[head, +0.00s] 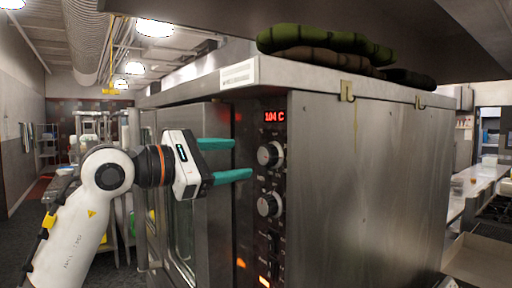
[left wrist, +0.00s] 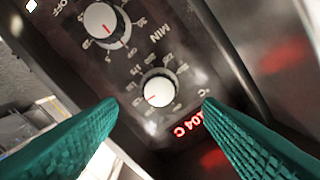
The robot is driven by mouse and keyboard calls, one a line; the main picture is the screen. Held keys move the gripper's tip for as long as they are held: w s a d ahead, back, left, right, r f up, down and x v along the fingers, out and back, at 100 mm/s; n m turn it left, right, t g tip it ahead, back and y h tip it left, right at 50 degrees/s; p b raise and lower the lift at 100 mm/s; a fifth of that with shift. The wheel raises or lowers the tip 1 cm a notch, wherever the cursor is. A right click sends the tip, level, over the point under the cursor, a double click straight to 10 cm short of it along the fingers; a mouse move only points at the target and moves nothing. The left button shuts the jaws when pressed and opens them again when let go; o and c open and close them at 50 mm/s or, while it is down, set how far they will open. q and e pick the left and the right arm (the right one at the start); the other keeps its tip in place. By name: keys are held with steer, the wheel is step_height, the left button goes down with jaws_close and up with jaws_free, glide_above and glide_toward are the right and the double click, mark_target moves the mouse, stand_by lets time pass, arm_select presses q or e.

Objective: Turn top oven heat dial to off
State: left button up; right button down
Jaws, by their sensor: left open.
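The oven (head: 370,170) is a big steel box with a dark control panel on its left side. The top heat dial (head: 270,154) is a round silver knob just under a red display (head: 275,116) reading 104 C. In the left wrist view this dial (left wrist: 158,90) shows upside down, with a red mark pointing to the lower left. My left gripper (head: 243,159) is open, its teal fingers parallel and pointing at the panel. In the left wrist view the fingers (left wrist: 162,102) stand on either side of the heat dial, apart from it. My right gripper is not in view.
A second dial (head: 269,204), beside the word MIN, sits below the heat dial. Lit switches (head: 264,281) are lower on the panel. The oven door (head: 185,225) is left of it. Green and brown rolls (head: 325,42) lie on top. A counter (head: 478,185) stands at the right.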

mark_target(263, 156)
arm_select(q)
steer(key=p+x, duration=0.1)
steer(key=x, duration=0.3)
steer(key=shift+w+d+r+p, duration=0.1)
steer(key=shift+w+d+p, duration=0.05)
steer(key=shift+d+p, duration=0.25)
steer(key=shift+w+d, duration=0.45)
steer(key=shift+d, duration=0.05)
steer(key=shift+c, duration=0.3)
steer(key=c, duration=0.9)
